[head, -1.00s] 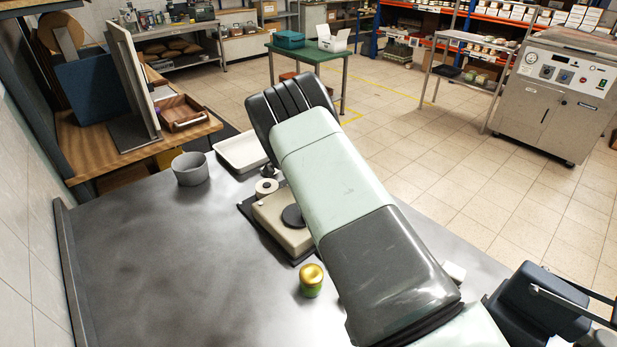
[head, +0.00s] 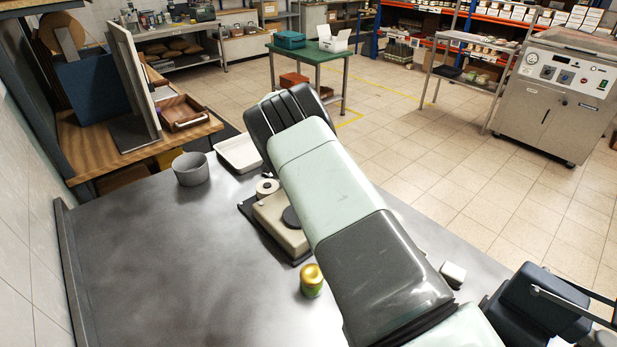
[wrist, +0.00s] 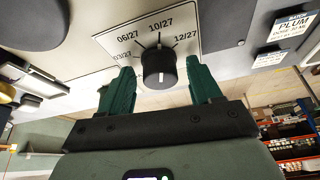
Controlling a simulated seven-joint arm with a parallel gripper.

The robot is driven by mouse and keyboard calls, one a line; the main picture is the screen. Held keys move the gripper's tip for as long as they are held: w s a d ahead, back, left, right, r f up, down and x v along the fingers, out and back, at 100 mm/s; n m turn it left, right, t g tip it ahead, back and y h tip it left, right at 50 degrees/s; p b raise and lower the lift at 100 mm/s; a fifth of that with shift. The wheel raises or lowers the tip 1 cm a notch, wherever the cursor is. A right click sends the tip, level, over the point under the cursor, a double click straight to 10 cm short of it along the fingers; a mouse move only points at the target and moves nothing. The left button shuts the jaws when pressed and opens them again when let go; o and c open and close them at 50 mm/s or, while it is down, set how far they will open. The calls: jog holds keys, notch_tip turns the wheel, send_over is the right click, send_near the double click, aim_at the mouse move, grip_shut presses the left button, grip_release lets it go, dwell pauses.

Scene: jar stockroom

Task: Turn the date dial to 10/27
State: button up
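In the wrist view the date dial is a black round knob (wrist: 159,67) on a pale plate (wrist: 108,44) marked 03/27, 06/27, 10/27 and 12/27. The 10/27 mark is above the knob in the picture. A light mark shows on the knob's face, but I cannot tell surely which date it points to. My gripper (wrist: 159,64) is open, its green fingers on either side of the knob with gaps between. In the head view my arm hides the gripper and dial; part of a beige machine (head: 284,233) shows beside it.
A gold-lidded jar (head: 311,280) stands in front of the machine on the grey table (head: 150,270). A grey bowl (head: 190,169), a white tray (head: 238,153) and a white block (head: 453,273) are also there. PLUM labels (wrist: 293,24) show at right in the wrist view.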

jog(key=v, duration=1)
jog(key=shift+r, duration=0.35)
jog(key=shift+s+a, duration=0.1)
